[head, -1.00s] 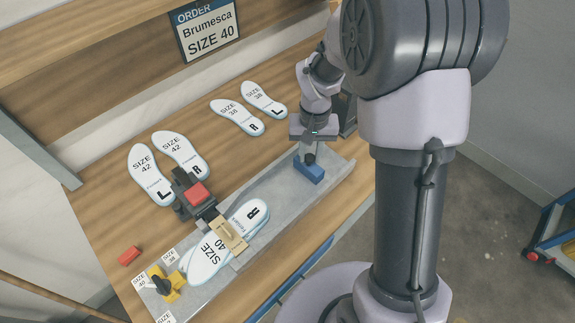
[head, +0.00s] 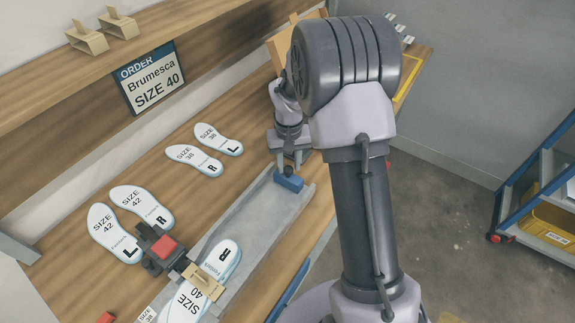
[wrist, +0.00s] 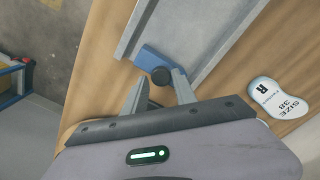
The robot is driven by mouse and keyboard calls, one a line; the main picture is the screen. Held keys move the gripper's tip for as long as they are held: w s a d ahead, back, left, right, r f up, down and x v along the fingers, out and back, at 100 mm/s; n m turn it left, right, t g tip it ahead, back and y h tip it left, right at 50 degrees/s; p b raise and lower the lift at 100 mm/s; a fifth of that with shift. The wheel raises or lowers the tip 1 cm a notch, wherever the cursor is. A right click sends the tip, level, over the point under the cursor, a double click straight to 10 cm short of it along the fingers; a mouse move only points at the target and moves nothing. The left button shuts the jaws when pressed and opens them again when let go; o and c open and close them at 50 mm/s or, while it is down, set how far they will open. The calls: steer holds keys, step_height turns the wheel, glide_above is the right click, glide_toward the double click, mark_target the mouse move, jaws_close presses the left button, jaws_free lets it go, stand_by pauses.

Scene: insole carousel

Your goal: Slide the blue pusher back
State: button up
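The blue pusher (head: 289,182) sits in the grey metal channel (head: 232,222), close to its far right end. In the wrist view the blue pusher (wrist: 155,57) carries a round black knob (wrist: 160,76) on top. My gripper (wrist: 159,84) is over it, with the knob between its two spread fingers. A gap shows on the left side of the knob; the right finger is very close to it.
A size 40 insole (head: 215,262) lies at the channel's near end under a tan block (head: 203,280), beside a dark clamp with a red top (head: 163,246). Size 42 insoles (head: 142,207) and size 38 insoles (head: 194,160) lie on the wooden bench left of the channel.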

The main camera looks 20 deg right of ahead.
mark_target(289, 168)
steer(key=shift+o, duration=1.1)
steer(key=shift+d+f, duration=0.1)
step_height(289, 168, up, 18)
steer(key=p, duration=0.5)
steer(key=shift+f, duration=0.25)
